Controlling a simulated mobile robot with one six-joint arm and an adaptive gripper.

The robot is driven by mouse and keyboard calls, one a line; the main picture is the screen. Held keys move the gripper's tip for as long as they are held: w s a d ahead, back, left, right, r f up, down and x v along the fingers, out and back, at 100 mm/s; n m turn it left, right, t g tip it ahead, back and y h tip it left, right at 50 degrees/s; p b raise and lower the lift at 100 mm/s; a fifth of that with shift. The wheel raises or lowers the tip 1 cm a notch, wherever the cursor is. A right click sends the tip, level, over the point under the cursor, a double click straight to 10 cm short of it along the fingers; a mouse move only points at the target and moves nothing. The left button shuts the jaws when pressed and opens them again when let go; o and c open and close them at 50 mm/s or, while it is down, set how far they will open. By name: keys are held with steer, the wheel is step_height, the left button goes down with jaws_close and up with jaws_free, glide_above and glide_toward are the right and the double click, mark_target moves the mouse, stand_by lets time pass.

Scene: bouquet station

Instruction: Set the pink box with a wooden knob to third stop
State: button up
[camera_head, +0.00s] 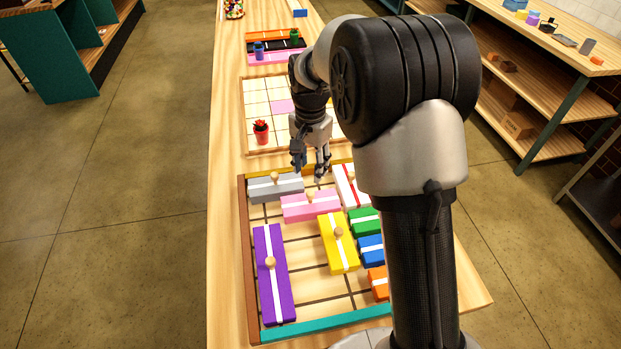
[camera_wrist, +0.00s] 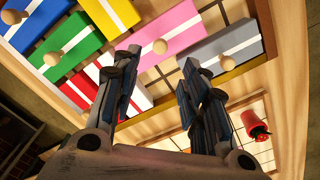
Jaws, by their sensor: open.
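The pink box (camera_head: 296,211) has a white stripe and a wooden knob (camera_head: 310,197) on top. It lies crosswise in the gridded tray (camera_head: 248,250), in front of the grey box (camera_head: 290,187). The yellow box (camera_head: 336,253) is in front of its right part. In the wrist view the pink box (camera_wrist: 182,30) and its round knob (camera_wrist: 160,46) show just beyond the fingertips. My gripper (camera_head: 309,169) is open and empty near the tray's back edge, behind the pink box. It also shows in the wrist view (camera_wrist: 157,60), its fingers spread apart.
A purple box (camera_head: 273,285) stands lengthwise at left, with bare tray floor beside it. A white box with red stripes (camera_head: 346,186), green (camera_head: 362,221), blue (camera_head: 370,249) and orange (camera_head: 377,284) boxes line the right, partly behind my arm. A red potted plant (camera_head: 261,133) stands behind.

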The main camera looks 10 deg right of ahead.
steer(key=shift+r, duration=1.2)
steer(key=s+d+r+n+t, duration=0.2)
steer(key=s+r+n, duration=0.2)
steer(key=s+r, duration=1)
steer(key=s+f+n+t, duration=0.2)
steer(key=s+n, duration=0.3)
steer(key=s, duration=1.2)
steer(key=shift+d+f+t, duration=0.15)
steer(key=shift+t, duration=0.15)
